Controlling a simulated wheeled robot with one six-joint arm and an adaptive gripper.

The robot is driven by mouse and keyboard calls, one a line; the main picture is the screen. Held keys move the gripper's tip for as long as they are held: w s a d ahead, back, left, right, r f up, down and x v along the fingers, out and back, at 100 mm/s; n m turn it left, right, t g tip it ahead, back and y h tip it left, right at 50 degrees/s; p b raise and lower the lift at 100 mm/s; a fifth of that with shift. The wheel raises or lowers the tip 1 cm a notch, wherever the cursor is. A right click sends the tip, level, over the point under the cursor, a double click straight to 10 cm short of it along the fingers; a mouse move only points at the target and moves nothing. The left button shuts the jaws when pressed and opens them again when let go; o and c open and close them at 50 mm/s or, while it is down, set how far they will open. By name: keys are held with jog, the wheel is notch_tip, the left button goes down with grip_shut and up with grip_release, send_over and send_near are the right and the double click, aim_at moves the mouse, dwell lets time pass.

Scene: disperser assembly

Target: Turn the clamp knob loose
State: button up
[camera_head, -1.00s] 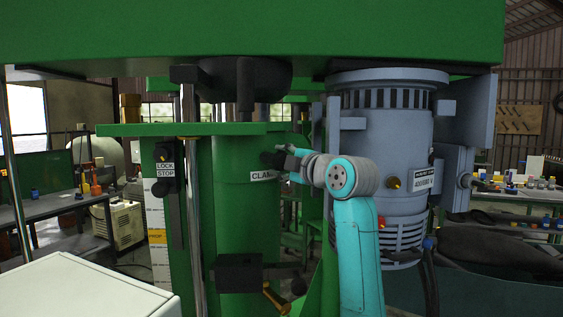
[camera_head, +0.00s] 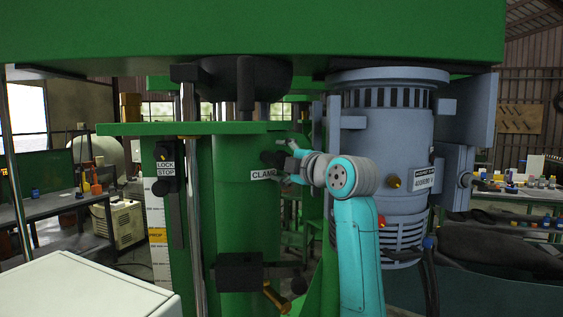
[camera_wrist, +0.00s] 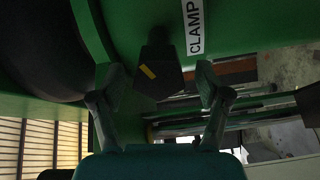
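The clamp knob (camera_wrist: 158,66) is a black block with a yellow mark on its face. It sits beside the white CLAMP label (camera_wrist: 194,26) on the green column. My gripper (camera_wrist: 160,80) is open in the wrist view, with one finger on each side of the knob and a visible gap on both sides. Nothing is held. In the head view the knob (camera_head: 268,157) shows small and dark above the CLAMP label (camera_head: 264,175). My gripper (camera_head: 287,160) is just right of it there; whether the fingertips reach past its face is unclear.
The green column (camera_head: 236,215) stands behind the knob, with a grey motor (camera_head: 385,130) close to the right of my arm. A black block with a brass handle (camera_head: 275,297) is below. A green plate (camera_head: 180,129) lies above left.

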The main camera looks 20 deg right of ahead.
jog(key=shift+s, duration=0.1)
jog(key=v, duration=1.2)
dwell(0.4)
